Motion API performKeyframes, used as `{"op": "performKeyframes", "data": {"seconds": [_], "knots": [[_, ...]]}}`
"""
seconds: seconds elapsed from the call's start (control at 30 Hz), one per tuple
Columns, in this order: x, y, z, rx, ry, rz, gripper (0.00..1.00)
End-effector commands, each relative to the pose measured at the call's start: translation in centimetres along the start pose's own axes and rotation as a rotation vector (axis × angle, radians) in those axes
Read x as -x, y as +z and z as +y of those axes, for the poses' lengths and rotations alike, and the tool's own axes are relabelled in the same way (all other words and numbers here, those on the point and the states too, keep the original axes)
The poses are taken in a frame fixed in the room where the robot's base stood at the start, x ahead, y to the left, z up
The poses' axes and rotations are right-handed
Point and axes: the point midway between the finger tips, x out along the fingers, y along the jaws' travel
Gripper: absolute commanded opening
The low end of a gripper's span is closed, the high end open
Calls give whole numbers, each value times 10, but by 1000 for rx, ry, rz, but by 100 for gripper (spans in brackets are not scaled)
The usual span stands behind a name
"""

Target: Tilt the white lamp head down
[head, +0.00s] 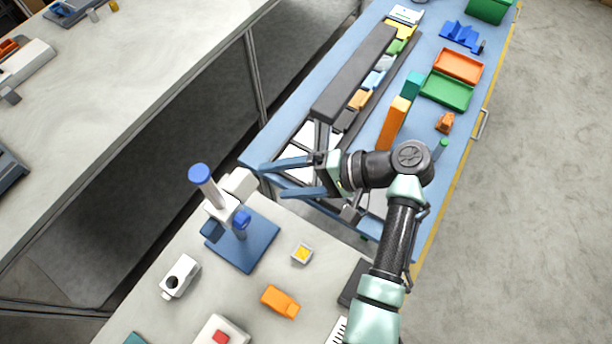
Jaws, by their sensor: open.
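The lamp stands on a square blue base (256,243) at the near table's far left corner. A white post with a round blue cap (199,173) and a blue knob (242,217) rise above the base. A white blocky piece, seemingly the lamp head (239,183), sits at the upper right of the lamp. My gripper (254,179) comes in from the right with its two long blue-grey fingers apart. The fingertips are close to the white head's right side. I cannot tell whether they touch it or differ in height.
A blue bench (315,95) with bins stands behind. A gap separates the left table.

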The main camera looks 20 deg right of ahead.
Motion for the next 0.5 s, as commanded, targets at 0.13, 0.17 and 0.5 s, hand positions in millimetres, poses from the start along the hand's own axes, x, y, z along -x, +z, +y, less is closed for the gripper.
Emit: {"op": "performKeyframes", "data": {"seconds": [0.13,0.17,0.5], "knots": [[27,-1,1,2,0,3,85],[31,-1,1,2,0,2,85],[48,0,0,-1,0,-2,85]]}}
